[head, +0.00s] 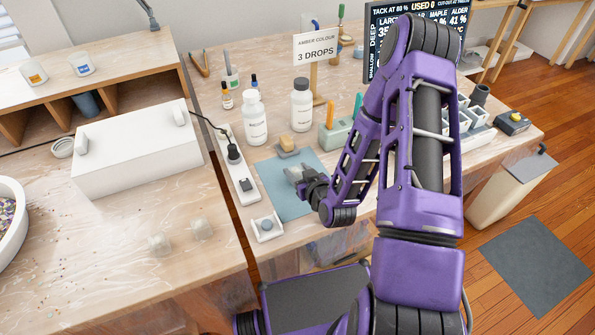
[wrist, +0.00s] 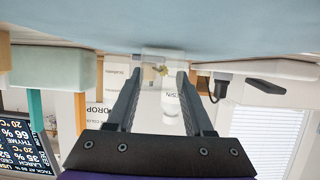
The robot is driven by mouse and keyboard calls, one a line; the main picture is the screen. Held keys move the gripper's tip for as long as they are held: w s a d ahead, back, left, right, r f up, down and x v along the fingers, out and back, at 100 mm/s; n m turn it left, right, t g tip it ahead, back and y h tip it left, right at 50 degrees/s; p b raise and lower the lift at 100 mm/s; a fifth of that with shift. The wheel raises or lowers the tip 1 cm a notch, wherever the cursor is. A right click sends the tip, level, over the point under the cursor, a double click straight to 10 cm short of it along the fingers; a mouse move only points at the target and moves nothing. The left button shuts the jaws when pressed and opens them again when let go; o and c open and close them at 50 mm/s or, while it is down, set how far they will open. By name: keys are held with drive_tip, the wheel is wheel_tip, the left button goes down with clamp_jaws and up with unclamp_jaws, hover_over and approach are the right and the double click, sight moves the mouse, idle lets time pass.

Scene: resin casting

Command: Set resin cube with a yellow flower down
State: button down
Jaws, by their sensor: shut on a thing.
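My gripper (head: 300,177) is low over the blue mat (head: 276,207), reaching in from the right. It is shut on a clear resin cube (wrist: 151,60) with a small yellow flower (wrist: 161,69) inside. The wrist view, which looks upside down, shows the cube between the fingertips, with the blue mat (wrist: 220,22) along the top edge. In the head view the cube (head: 291,173) is a pale, glassy shape over the mat. I cannot tell whether it touches the mat.
A white dish (head: 266,227), a power strip (head: 237,170) and white bottles (head: 255,119) stand left of and behind the mat. A green holder (head: 334,136) is behind the arm. The mat's front is bare.

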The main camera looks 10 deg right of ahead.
drive_tip(key=shift+f, duration=0.15)
drive_tip(key=shift+c, duration=1.4)
unclamp_jaws()
